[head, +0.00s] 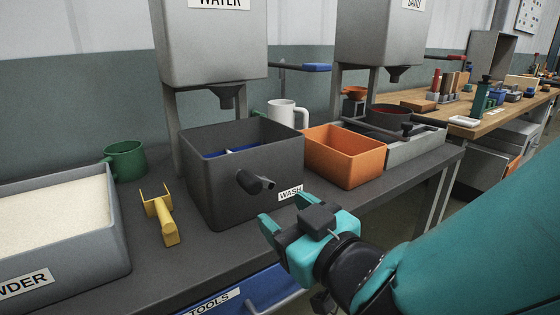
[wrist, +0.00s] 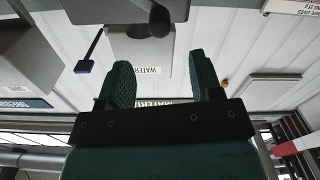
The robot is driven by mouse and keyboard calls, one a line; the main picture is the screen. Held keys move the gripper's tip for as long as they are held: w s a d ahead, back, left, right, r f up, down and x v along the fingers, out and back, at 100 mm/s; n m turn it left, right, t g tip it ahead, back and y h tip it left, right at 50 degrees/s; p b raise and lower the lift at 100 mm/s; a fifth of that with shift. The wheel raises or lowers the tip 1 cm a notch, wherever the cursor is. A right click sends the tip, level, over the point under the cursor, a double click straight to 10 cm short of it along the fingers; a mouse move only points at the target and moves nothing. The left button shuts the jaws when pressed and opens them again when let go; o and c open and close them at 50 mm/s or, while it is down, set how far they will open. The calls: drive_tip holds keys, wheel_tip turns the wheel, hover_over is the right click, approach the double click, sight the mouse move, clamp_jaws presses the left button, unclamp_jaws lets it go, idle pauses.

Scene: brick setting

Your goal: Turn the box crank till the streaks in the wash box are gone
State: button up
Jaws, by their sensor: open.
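The dark grey wash box (head: 212,185) with a WASH label stands on the bench in the head view. Its crank (head: 256,182) sticks out from the front wall, with a short dark handle.
An orange bin (head: 345,165) stands right of the wash box, with a white mug (head: 284,112) behind. A yellow tool (head: 161,214) and green mug (head: 126,160) lie left, beside the powder tray (head: 122,235).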

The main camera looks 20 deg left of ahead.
sight(257, 188)
drive_tip(key=p+x, duration=0.5)
drive_tip(key=x, duration=0.4)
drive_tip(key=shift+w+r+p, duration=0.1)
drive_tip(key=shift+p, duration=0.3)
drive_tip(key=shift+w+a, duration=0.35)
drive_tip(key=shift+a, duration=0.15)
clamp_jaws()
